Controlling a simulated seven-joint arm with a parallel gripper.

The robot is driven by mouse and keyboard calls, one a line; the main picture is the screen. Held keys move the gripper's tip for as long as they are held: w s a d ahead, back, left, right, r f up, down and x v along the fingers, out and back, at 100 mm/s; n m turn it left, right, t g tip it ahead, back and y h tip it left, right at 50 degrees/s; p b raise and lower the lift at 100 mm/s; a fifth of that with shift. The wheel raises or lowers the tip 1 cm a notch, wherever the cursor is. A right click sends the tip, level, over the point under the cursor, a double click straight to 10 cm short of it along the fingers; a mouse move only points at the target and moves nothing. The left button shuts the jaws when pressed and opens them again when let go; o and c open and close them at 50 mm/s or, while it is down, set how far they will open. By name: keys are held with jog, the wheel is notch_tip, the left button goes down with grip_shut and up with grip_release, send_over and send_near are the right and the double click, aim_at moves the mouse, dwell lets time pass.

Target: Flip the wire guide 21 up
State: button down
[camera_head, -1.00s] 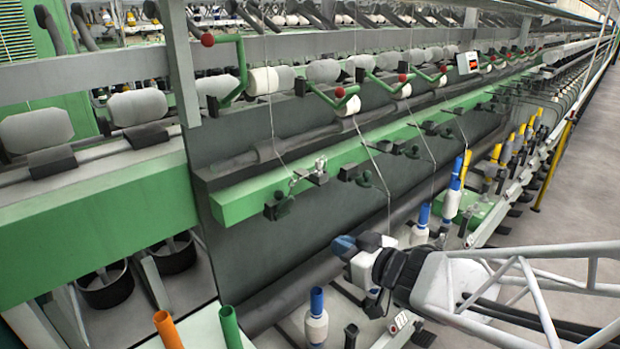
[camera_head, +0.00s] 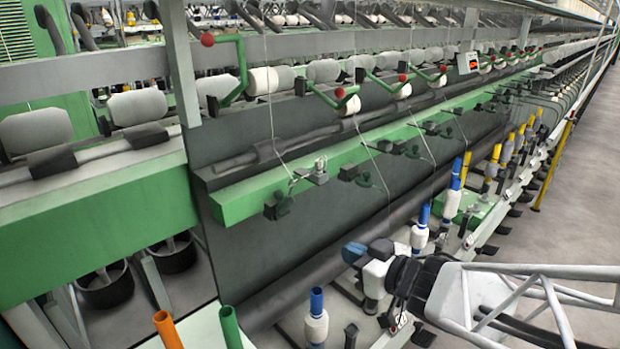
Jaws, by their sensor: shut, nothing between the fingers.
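Small dark and metallic wire guides sit along the green rail (camera_head: 262,195). The nearest are a metallic one (camera_head: 319,171) on top of the rail and a dark one (camera_head: 278,206) on its front face. Another dark guide (camera_head: 362,180) sits further along. I see no number, so I cannot tell which is guide 21. My gripper (camera_head: 353,252) has a blue tip and points left, in front of the dark panel. It is shut and empty, below the rail and apart from the guides. The arm comes in from the lower right.
Blue-topped bobbins (camera_head: 316,318), (camera_head: 420,230) stand on the spindle row near the gripper. Thin threads run down from red-knobbed green holders (camera_head: 340,94). Orange (camera_head: 170,329) and green (camera_head: 230,327) tubes stand at the front. The grey aisle floor (camera_head: 575,200) is clear at right.

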jog(key=f+v, duration=0.1)
jog(key=v, duration=0.5)
dwell(0.6)
dwell(0.3)
jog(key=w+d+r+m+h, duration=0.1)
jog(key=d+m+h, duration=0.3)
jog(key=d+h, duration=0.2)
jog(key=w+d+r+m+h, duration=0.2)
jog(key=d+m+h, duration=0.1)
jog(key=d+h, duration=0.25)
jog(key=s+a+m+g, duration=0.2)
jog(key=s+g, duration=0.6)
jog(key=s, duration=0.5)
jog(key=shift+a+f+g, duration=0.2)
jog(key=shift+a+g, duration=0.1)
jog(key=shift+a, duration=0.5)
